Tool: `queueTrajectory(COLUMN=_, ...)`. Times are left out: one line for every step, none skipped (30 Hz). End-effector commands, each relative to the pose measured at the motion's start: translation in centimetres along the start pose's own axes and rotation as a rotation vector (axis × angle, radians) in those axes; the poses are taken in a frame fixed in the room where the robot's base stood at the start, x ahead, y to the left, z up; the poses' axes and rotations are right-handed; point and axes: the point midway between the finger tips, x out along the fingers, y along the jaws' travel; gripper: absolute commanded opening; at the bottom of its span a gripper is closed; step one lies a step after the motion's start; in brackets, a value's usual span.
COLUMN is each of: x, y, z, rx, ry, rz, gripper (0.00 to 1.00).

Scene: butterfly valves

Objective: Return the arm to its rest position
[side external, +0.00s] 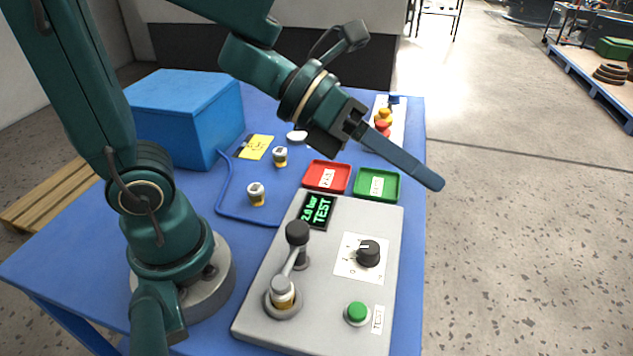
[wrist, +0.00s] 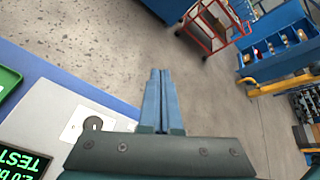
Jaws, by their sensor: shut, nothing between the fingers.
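My gripper (side external: 440,184) is held in the air above the right side of the blue table, with its long blue fingers pointing right and slightly down. In the wrist view the two blue fingers (wrist: 159,72) lie together, shut, with nothing between them. My gripper touches nothing in view; beyond the fingers the wrist view shows mostly floor.
Below stands a grey test panel (side external: 338,297) with a lever, knob, green button and display reading "2.0 bar TEST". A red tray (side external: 327,163), a green tray (side external: 391,199), two small valves (side external: 257,186) and a blue box (side external: 172,113) share the table.

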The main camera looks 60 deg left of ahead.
Motion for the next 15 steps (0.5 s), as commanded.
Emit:
queueTrajectory(x=-0.9, y=0.5, z=2.4, rx=-0.114, ry=-0.13, rz=0.055, gripper=0.0)
queueTrajectory(x=-1.5, y=0.9, z=3.7, rx=-0.199, ry=-0.207, rz=0.088, gripper=0.0)
queueTrajectory(x=-2.5, y=1.6, z=5.3, rx=-0.319, ry=-0.308, rz=0.124, gripper=0.0)
queueTrajectory(x=-3.3, y=2.2, z=6.3, rx=-0.414, ry=-0.381, rz=0.149, gripper=0.0)
queueTrajectory(x=-4.2, y=2.9, z=7.0, rx=-0.514, ry=-0.453, rz=0.172, gripper=0.0)
queueTrajectory(x=-5.5, y=3.7, z=7.8, rx=-0.649, ry=-0.546, rz=0.196, gripper=0.0)
queueTrajectory(x=-6.5, y=4.4, z=8.2, rx=-0.756, ry=-0.612, rz=0.21, gripper=0.0)
queueTrajectory(x=-7.4, y=5.0, z=8.3, rx=-0.865, ry=-0.674, rz=0.223, gripper=0.0)
queueTrajectory(x=-8.6, y=5.9, z=8.2, rx=-1.015, ry=-0.754, rz=0.236, gripper=0.0)
queueTrajectory(x=-9.5, y=6.5, z=8.0, rx=-1.129, ry=-0.809, rz=0.244, gripper=0.0)
queueTrajectory(x=-10.3, y=7.1, z=7.5, rx=-1.248, ry=-0.861, rz=0.251, gripper=0.0)
queueTrajectory(x=-11.2, y=7.8, z=6.6, rx=-1.409, ry=-0.925, rz=0.256, gripper=0.0)
queueTrajectory(x=-11.8, y=8.2, z=5.8, rx=-1.532, ry=-0.968, rz=0.26, gripper=0.0)
queueTrajectory(x=-12.2, y=8.4, z=4.8, rx=-1.659, ry=-1.006, rz=0.264, gripper=0.0)
queueTrajectory(x=-12.6, y=8.7, z=3.3, rx=-1.828, ry=-1.049, rz=0.27, gripper=0.0)
